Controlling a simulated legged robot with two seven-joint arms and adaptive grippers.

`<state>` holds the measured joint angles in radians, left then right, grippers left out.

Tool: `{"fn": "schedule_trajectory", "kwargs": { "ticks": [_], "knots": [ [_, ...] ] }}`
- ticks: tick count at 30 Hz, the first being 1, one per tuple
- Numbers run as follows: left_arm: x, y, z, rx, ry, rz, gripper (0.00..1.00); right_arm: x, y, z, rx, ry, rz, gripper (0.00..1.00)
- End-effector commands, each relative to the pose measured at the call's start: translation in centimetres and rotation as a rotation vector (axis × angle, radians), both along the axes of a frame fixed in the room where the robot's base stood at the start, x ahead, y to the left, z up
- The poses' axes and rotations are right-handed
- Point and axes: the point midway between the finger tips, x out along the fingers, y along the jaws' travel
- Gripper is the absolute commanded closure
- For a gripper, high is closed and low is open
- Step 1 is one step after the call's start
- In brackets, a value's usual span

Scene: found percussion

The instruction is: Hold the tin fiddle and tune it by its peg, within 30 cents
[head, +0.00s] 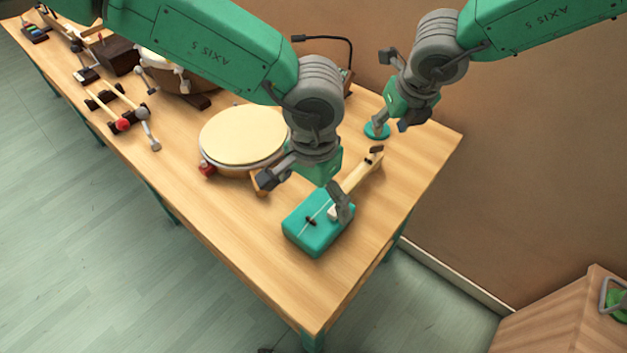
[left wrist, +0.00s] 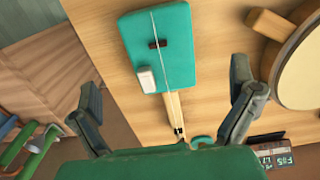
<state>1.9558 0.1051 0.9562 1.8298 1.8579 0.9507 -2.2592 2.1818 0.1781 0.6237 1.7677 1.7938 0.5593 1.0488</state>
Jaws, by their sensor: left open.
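The tin fiddle (head: 306,236) lies on the table, a teal box with a wooden neck and a string over a dark bridge. Its dark peg (head: 376,151) is at the neck's far end. My left gripper (head: 304,192) is open above the fiddle, one finger overlapping the body in the head view. In the left wrist view the fiddle body (left wrist: 178,68) and neck (left wrist: 173,108) run between the spread fingers of my left gripper (left wrist: 166,97), with no grasp seen. My right gripper (head: 394,92) has its fingers apart, empty, up behind the peg.
A drum (head: 243,136) stands just left of the fiddle. A small teal disc (head: 377,131) is beyond the peg. A digital display (left wrist: 270,150) shows in the left wrist view. Mallets (head: 124,124) lie farther left. The table's near right corner is clear.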

Motion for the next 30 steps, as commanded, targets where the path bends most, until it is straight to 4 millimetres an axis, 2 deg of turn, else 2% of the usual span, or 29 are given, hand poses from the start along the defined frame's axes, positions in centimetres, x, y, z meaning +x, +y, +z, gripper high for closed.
{"fn": "schedule_trajectory", "kwargs": {
  "ticks": [3,9,15,21,29,30],
  "knots": [
    [-0.1,0.0,-2.6,0.002,0.002,-0.001,0.0,0.0,0.0,0.0,0.0,0.0,0.0,0.66],
    [-0.1,0.0,-6.4,0.002,0.001,0.0,0.0,0.0,0.0,0.0,0.0,0.0,0.0,0.66],
    [0.0,0.0,-9.1,0.001,-0.001,0.001,0.0,0.0,0.0,0.0,0.0,0.0,0.0,0.66],
    [0.0,0.0,-10.1,0.0,-0.002,0.0,0.0,0.0,0.0,0.0,0.0,0.0,0.0,0.66],
    [0.0,0.0,-10.2,0.0,-0.002,0.001,0.0,0.0,0.0,0.0,0.0,0.0,0.0,0.66],
    [0.0,0.0,-10.2,0.0,-0.002,0.001,0.14,0.0,0.0,0.0,0.0,0.0,0.0,0.66]
  ]
}}
